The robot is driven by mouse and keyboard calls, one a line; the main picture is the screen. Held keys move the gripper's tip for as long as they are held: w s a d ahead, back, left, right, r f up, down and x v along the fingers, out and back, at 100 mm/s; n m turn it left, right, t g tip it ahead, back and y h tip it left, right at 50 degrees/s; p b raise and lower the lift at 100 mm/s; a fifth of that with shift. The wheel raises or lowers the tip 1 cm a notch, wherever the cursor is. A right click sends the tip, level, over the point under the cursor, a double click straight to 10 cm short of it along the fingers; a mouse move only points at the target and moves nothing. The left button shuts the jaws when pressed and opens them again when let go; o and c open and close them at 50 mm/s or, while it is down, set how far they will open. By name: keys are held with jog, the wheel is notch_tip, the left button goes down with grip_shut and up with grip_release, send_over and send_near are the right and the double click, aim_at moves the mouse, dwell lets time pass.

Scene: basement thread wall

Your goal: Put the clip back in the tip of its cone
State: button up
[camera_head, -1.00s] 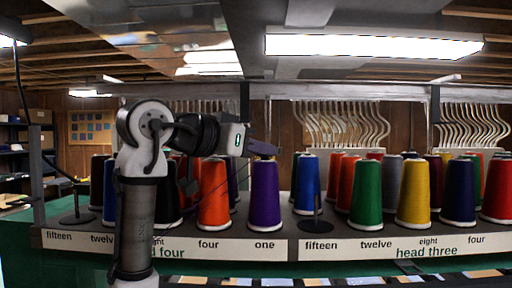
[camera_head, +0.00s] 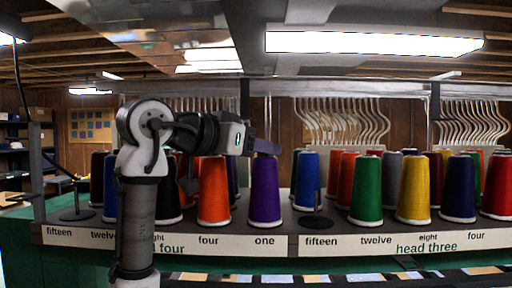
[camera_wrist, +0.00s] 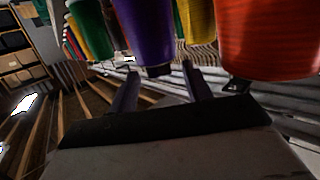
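A purple thread cone (camera_head: 265,195) stands upright on the rack above the "one" label. My gripper (camera_head: 265,147) reaches in from the left at the height of this cone's top and covers part of its tip. In the wrist view, which is upside down, the purple cone (camera_wrist: 145,32) has a dark tip between and beyond the two fingertips (camera_wrist: 160,72). The fingers are apart, with nothing visibly held. I cannot make out a clip for certain; a small dark piece (camera_wrist: 237,86) shows by the tip of the orange-red cone (camera_wrist: 270,40).
Red-orange (camera_head: 213,190), blue (camera_head: 307,182), green (camera_head: 366,190) and yellow (camera_head: 413,190) cones stand close by on the labelled rack (camera_head: 200,243). A black stand (camera_head: 316,222) is right of the purple cone.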

jog(key=b+v, duration=0.4)
jog(key=v, duration=0.9)
jog(key=shift+s+a, duration=0.25)
jog(key=shift+s, duration=0.05)
jog(key=shift+r, duration=0.15)
